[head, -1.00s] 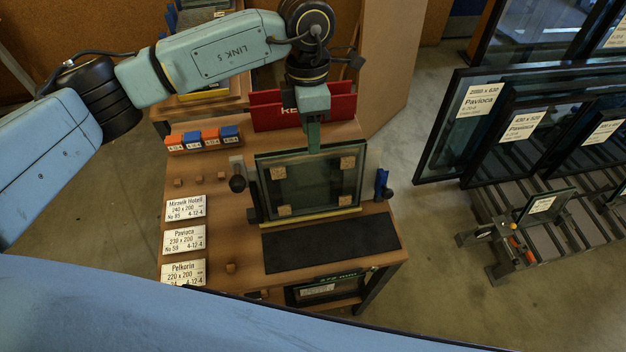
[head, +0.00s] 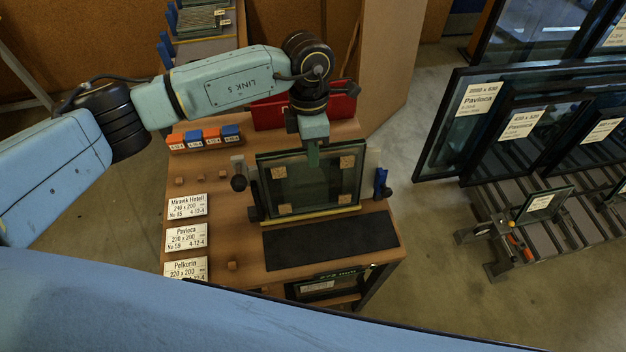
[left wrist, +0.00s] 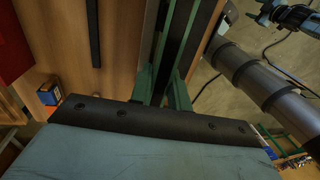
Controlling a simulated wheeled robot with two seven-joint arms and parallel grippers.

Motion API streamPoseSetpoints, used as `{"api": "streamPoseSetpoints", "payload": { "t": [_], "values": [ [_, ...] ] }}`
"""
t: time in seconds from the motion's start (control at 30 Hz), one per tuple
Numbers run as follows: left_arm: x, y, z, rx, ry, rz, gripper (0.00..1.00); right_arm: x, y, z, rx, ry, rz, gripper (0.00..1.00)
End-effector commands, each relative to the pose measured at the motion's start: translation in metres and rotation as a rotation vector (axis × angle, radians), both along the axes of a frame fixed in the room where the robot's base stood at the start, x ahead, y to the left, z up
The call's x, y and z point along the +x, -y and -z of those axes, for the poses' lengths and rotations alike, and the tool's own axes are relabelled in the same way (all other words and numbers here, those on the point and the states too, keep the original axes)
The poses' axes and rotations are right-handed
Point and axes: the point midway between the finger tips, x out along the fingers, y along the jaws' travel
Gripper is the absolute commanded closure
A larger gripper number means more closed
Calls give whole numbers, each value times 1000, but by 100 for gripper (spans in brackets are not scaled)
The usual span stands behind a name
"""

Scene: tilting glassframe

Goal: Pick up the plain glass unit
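A glass unit (head: 312,192) with cork pads near its corners stands nearly upright, tilted, in a dark frame on the wooden bench in the head view. No label shows on its face. My left gripper (head: 313,158) points down at the middle of its top edge. In the left wrist view my left gripper (left wrist: 164,92) has two green fingers apart, with a dark gap and the unit's long edge running between them. I cannot tell whether either finger touches the glass. My right gripper is not in view.
A black mat (head: 330,240) lies before the frame. White label cards (head: 186,238) and small wooden blocks are on the left. Orange and blue blocks (head: 205,138) and a red box (head: 340,106) sit behind. Large labelled panes (head: 520,125) stand on a rack at right.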

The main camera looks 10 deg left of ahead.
Motion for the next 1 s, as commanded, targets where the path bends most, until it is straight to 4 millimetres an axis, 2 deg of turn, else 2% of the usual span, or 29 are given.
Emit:
{"api": "streamPoseSetpoints", "payload": {
  "t": [0.07,1.0],
  "values": [
    [0,0,0,0,0,0,100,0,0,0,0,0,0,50],
    [0,0,-1,1,1,-1,100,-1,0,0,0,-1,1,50]
  ]
}}
